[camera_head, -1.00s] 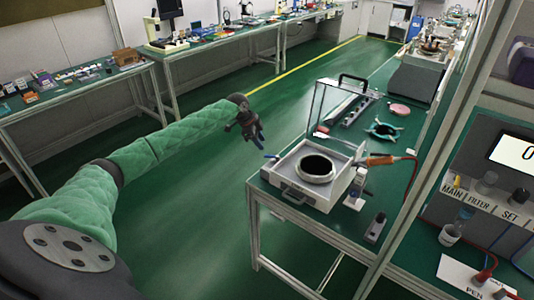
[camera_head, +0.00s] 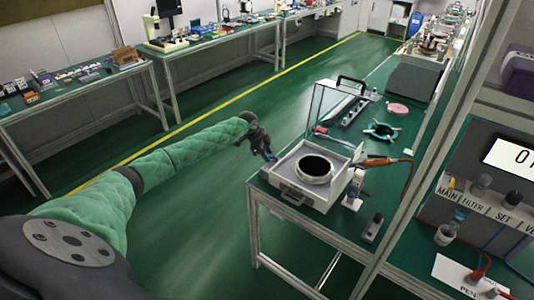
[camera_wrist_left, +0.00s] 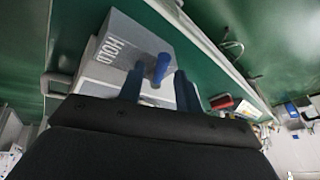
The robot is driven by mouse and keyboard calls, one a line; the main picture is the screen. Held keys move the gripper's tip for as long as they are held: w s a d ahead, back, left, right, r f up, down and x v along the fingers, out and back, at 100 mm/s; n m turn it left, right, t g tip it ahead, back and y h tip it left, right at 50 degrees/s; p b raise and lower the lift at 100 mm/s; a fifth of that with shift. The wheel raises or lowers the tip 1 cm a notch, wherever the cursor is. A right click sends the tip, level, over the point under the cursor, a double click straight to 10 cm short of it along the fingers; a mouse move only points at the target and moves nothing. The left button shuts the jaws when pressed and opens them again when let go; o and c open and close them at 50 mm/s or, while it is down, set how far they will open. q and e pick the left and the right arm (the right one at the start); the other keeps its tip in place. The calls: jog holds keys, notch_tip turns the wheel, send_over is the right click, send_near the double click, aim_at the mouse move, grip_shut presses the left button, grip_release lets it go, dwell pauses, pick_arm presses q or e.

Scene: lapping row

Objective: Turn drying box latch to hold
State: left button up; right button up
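The drying box (camera_head: 326,204) is a pale box with a round dark opening and a raised clear lid, at the near end of the right-hand bench. In the left wrist view its grey face (camera_wrist_left: 128,38) carries the word HOLD. A blue latch lever (camera_wrist_left: 161,66) sticks out from that face, to the right of the word. My left gripper (camera_head: 269,156) is at the box's left side in the head view. In the wrist view its two blue fingers are open, one on each side of the lever; contact cannot be told. My right gripper is not in view.
An orange-handled tool (camera_head: 386,162) with a red cable lies at the box's right. A metal frame post rises at the right. The green floor left of the bench is clear.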

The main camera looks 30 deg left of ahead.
pick_arm(q)
grip_shut()
